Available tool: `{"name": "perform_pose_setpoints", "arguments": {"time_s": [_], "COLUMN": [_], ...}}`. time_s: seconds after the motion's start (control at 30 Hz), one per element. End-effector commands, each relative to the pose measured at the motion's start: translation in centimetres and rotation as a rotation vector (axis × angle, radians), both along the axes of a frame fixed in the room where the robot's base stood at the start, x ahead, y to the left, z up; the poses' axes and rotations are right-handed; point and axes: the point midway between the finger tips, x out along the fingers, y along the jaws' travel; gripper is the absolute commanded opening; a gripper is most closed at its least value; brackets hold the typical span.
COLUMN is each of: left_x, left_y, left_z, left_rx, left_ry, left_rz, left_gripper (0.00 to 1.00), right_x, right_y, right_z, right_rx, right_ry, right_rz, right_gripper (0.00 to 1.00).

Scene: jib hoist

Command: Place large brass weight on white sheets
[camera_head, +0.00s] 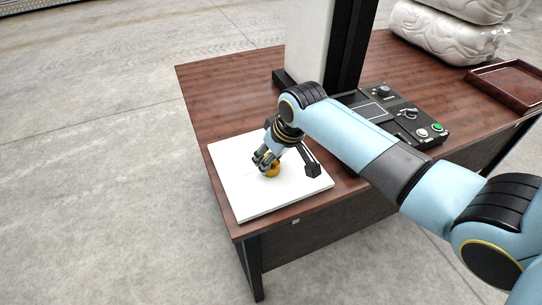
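The large brass weight (274,171) is a small gold shape low over or on the white sheets, partly hidden by gripper fingers. The white sheets (243,197) lie as a flat, square stack at the table's near left corner. My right gripper (264,163) points down over the middle of the sheets, with its fingers against or right beside the weight. I cannot tell whether the fingers are closed on it or whether the weight's base touches the sheets. My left gripper is not in view.
A dark wooden table (215,88) carries everything. A black control box (407,115) with knobs and a green button stands behind my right arm. A pale column (307,45) rises at the back. A brown tray (510,84) and wrapped white bundles (445,32) are at right.

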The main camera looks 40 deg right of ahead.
Motion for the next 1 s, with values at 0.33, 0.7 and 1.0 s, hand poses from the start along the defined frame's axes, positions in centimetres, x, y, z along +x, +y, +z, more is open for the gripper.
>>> {"name": "perform_pose_setpoints", "arguments": {"time_s": [0.33,0.7,1.0], "left_x": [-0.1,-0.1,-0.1], "left_y": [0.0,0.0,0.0], "left_z": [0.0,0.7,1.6], "left_rx": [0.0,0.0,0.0], "left_ry": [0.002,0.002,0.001], "left_rz": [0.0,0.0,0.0], "left_gripper": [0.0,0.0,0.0], "right_x": [0.0,-1.1,-3.6], "right_y": [0.0,-0.1,-0.3], "right_z": [-0.1,3.1,9.1], "right_rx": [0.001,0.0,0.0], "right_ry": [0.0,-0.002,-0.002], "right_rz": [0.0,0.001,0.001], "right_gripper": [0.67,0.67,0.67]}}
